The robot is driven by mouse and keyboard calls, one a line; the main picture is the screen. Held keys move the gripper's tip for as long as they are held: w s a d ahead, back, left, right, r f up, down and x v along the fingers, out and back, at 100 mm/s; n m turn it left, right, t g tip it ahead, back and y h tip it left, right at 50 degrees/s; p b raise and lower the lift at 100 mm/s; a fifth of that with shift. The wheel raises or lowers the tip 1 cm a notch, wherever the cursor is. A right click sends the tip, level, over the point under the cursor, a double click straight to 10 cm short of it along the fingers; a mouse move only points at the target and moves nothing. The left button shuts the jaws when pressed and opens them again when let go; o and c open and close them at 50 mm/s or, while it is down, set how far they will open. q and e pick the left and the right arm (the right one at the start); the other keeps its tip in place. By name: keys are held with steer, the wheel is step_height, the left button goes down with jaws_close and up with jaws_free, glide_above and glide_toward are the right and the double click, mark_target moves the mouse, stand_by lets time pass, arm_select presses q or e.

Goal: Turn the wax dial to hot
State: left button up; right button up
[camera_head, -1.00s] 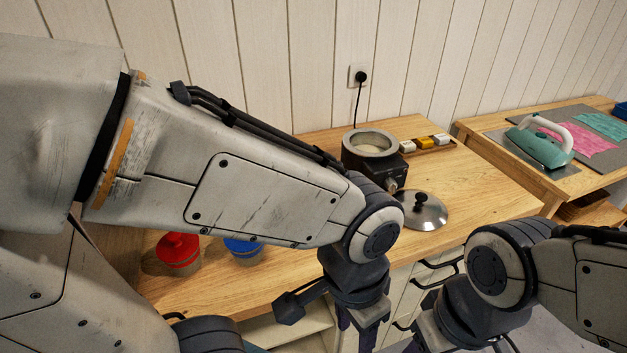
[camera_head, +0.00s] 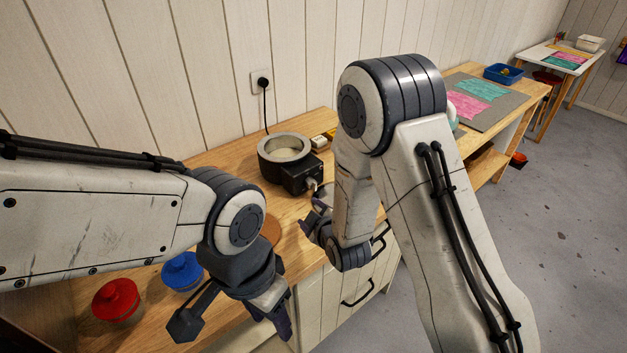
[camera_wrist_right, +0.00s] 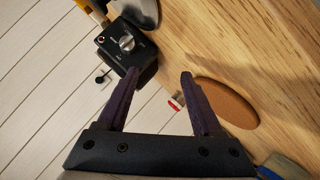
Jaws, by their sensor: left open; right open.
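The wax heater is a round metal pot (camera_head: 284,150) with pale wax and a black control box (camera_head: 298,176) on its front. The silver dial (camera_wrist_right: 126,43) shows on the box's face in the right wrist view, with a small red light beside it. The dial's markings are too small to read. My right gripper (camera_head: 315,218) is open and empty in front of the box. In its wrist view, its fingertips (camera_wrist_right: 160,77) point towards the box, with the dial beyond the left finger and not between the fingers. My left gripper (camera_head: 278,312) is open and empty near the table's front edge.
A cork mat (camera_wrist_right: 225,102) lies on the table. A power cord (camera_head: 265,105) runs to the wall socket. A second table with coloured cloths (camera_head: 468,106) stands at the right.

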mark_target(313, 186)
steer(key=d+t, duration=0.1)
steer(key=w+d+n+t, duration=0.1)
steer(key=shift+w+d+f+p, duration=0.15)
steer(key=shift+d+p, duration=0.2)
steer(key=shift+p, duration=0.05)
steer(key=shift+w+d+n+t, duration=0.1)
steer(key=shift+d+n+t, duration=0.2)
steer(key=shift+d+t, duration=0.35)
steer(key=shift+w, duration=0.15)
steer(key=p+x, duration=0.1)
steer(key=x, duration=0.3)
steer(key=p+x, duration=0.2)
steer(key=x, duration=0.2)
steer(key=shift+w+a, duration=0.1)
steer(key=shift+w, duration=0.25)
steer(key=shift+w+a+f+p, duration=0.15)
steer(key=shift+w+p, duration=0.15)
steer(key=shift+w, duration=0.4)
jaws_close()
